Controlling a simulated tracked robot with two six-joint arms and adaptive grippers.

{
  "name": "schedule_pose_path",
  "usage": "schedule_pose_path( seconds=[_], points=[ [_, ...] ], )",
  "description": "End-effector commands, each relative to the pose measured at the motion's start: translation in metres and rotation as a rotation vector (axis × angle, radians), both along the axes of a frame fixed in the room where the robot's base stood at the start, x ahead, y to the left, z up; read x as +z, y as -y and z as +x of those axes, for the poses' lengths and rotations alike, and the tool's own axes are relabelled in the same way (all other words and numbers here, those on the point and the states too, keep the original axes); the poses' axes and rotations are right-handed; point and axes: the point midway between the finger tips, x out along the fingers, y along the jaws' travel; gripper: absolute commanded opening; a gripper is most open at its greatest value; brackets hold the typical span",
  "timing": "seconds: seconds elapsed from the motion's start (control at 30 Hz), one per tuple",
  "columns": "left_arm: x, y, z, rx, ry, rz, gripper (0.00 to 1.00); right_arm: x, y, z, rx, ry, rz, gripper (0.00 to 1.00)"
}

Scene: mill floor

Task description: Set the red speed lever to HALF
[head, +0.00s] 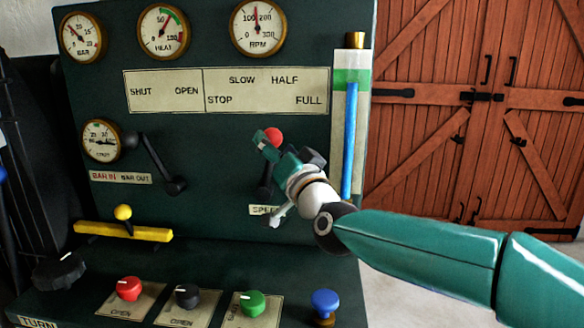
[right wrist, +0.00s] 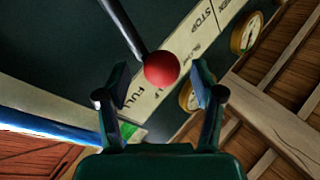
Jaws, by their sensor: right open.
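The red speed lever's round red knob (head: 274,135) stands up from its dark rod above the SPEED label (head: 264,210). In the head view it sits below the plate (head: 268,91) marked STOP, SLOW, HALF and FULL, roughly under HALF; the exact setting is hard to tell. My right gripper (head: 272,146) is at the knob and partly covers the rod. In the right wrist view the red knob (right wrist: 161,69) lies between the two open fingers (right wrist: 161,82), near their tips, with gaps showing at both sides. My left gripper is out of view.
A blue column in a gauge (head: 350,140) stands just right of my right gripper. A black lever (head: 162,165) is to the left. A yellow bar (head: 123,230) and several coloured knobs, including a green one (head: 252,303), lie below. Wooden doors (head: 470,110) are behind.

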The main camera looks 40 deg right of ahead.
Motion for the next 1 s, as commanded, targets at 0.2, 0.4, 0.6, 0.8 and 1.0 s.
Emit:
schedule_pose_path(
  seconds=[0.2, 0.4, 0.6, 0.8, 1.0],
  points=[
    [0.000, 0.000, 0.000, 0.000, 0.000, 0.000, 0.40, -0.010, -0.015, -0.043, 0.001, 0.003, -0.001, 0.67],
    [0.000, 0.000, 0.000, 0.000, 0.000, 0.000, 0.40, -0.018, -0.025, -0.072, 0.002, 0.001, -0.001, 0.67],
    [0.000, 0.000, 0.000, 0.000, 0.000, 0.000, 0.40, -0.021, -0.028, -0.083, 0.000, 0.001, -0.001, 0.67],
    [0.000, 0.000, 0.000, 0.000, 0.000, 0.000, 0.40, -0.022, -0.028, -0.083, 0.001, 0.000, -0.001, 0.67],
    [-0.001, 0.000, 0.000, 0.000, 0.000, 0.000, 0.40, -0.022, -0.028, -0.083, 0.001, 0.000, -0.001, 0.67]
  ],
)
